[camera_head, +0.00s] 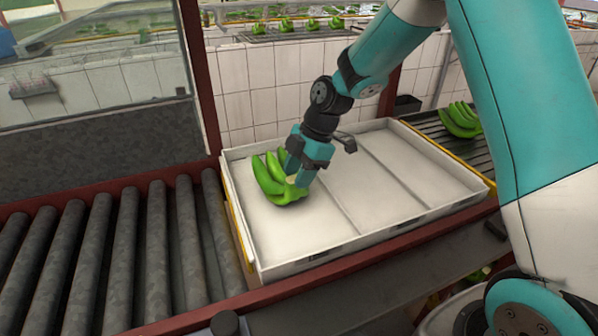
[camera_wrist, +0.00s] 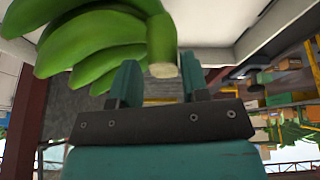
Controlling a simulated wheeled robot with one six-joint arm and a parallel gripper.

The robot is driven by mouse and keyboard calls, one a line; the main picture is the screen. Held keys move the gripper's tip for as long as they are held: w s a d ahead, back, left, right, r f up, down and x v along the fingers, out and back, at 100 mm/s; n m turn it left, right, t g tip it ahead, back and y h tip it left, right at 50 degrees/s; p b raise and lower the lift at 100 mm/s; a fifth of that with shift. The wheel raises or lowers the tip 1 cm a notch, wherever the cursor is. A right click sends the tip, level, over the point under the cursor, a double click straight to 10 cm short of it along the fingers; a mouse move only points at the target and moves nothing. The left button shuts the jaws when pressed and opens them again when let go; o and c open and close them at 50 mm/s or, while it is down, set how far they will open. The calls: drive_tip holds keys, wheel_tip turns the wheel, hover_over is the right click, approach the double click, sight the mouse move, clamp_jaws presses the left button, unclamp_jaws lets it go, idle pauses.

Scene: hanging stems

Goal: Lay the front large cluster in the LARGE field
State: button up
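A green banana cluster (camera_head: 280,186) is in the left field of the white divided tray (camera_head: 356,232), its fingers pointing up and left. My gripper (camera_head: 295,180) is right at the cluster's right side, over that field. In the wrist view the cluster (camera_wrist: 100,42) fills the upper left, and its pale cut crown (camera_wrist: 163,70) lies between my two fingertips (camera_wrist: 158,80). A narrow gap shows at the left finger; whether the fingers press on the crown cannot be told. Contact under the cluster is partly hidden. No field label is readable.
The tray's middle and right fields are empty. A second green cluster (camera_head: 460,120) lies on the dark slats (camera_head: 425,122) beyond the tray's right end. A roller conveyor (camera_head: 120,255) is at left, and a red post (camera_head: 200,80) stands behind the tray's left corner.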

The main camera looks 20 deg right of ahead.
drive_tip(key=shift+o, duration=1.3)
drive_tip(key=shift+s+f, duration=0.1)
drive_tip(key=v, duration=1.7)
drive_tip(key=shift+r, duration=0.35)
